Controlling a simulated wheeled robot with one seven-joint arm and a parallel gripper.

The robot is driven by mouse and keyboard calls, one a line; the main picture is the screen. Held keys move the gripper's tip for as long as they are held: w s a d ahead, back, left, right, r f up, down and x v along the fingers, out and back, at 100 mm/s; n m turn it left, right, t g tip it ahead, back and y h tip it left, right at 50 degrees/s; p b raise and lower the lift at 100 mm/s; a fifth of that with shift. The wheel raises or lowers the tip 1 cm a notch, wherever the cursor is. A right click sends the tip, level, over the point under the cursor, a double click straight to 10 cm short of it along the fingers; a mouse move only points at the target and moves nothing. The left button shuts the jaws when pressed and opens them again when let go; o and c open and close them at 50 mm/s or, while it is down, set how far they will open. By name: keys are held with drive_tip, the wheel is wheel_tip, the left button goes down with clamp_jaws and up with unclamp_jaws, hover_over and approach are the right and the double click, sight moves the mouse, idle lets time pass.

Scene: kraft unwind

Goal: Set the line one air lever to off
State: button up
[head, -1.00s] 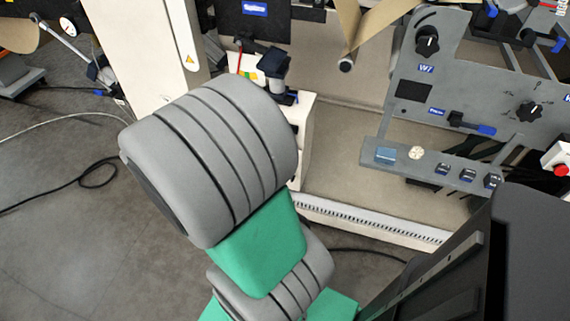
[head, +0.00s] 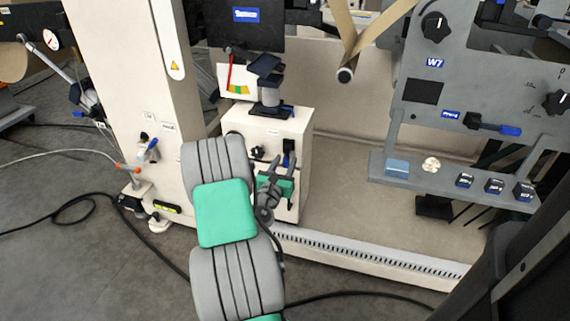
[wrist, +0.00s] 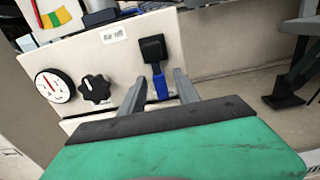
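A valve with a blue lever (wrist: 160,88) and a black square head sits on the front of a cream cabinet (wrist: 205,65); the lever points down. In the head view part of the blue lever (head: 290,159) shows just beyond my gripper (head: 276,172). In the wrist view my gripper (wrist: 159,92) is open, with one finger on each side of the lever and gaps visible. I cannot tell whether the fingertips reach past it. A small label (wrist: 115,35) is up and left of the valve; its text is not clear enough to tell the line.
A dial gauge (wrist: 53,86) and black knob (wrist: 96,89) are left of the lever. Other blue-handled levers are on the left column (head: 149,150) and the grey right panel (head: 492,127).

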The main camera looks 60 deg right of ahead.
drive_tip(key=shift+d, duration=0.25)
drive_tip(key=shift+c, duration=0.5)
clamp_jaws()
idle(0.8)
